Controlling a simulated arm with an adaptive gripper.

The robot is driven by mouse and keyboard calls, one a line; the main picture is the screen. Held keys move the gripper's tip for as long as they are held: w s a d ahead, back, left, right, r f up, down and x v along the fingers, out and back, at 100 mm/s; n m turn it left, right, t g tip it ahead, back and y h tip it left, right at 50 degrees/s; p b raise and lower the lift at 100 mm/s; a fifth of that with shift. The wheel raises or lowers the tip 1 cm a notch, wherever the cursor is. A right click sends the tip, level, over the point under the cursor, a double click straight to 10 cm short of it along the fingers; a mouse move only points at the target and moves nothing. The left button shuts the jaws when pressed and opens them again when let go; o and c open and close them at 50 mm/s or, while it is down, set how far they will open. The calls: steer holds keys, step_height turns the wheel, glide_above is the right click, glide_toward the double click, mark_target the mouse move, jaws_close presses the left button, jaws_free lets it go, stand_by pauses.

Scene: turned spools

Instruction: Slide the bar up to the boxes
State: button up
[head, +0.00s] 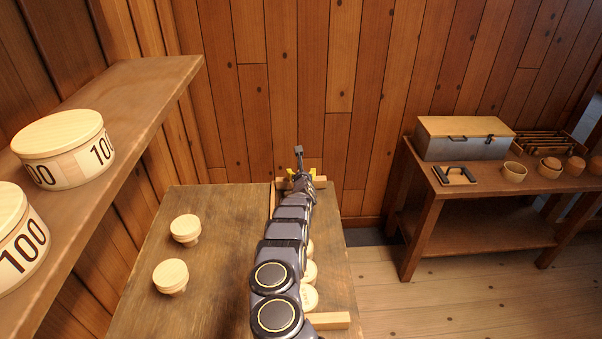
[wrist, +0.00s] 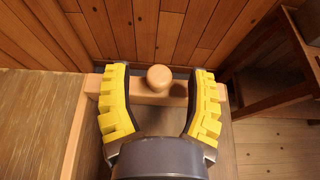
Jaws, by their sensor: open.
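The pale wooden bar (wrist: 150,99) lies across the far end of the table, with a round knob (wrist: 158,78) standing on it. In the head view the bar (head: 320,184) shows only in part behind my arm. My gripper (wrist: 160,74) is open, with one yellow finger on each side of the knob and a gap to both. It also shows small in the head view (head: 300,175). Two round boxes marked 100, one farther (head: 62,147) and one nearer (head: 15,235), stand on the shelf at the left.
Two turned spools (head: 185,229) (head: 171,276) stand on the left of the table (head: 215,310). Several pale discs (head: 310,297) lie partly under my arm, near a wooden strip (head: 329,320). A thin rail (wrist: 76,130) runs left of the gripper. A side bench (head: 425,165) stands right.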

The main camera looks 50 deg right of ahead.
jaws_close()
steer(key=shift+s+a, duration=0.3)
steer(key=shift+a, duration=0.1)
steer(key=s+a, duration=0.4)
steer(key=s, duration=0.1)
steer(key=shift+s+a+r, duration=0.1)
steer(key=shift+s+a, duration=0.1)
steer(key=shift+a, duration=0.1)
steer(key=shift+s+a, duration=0.3)
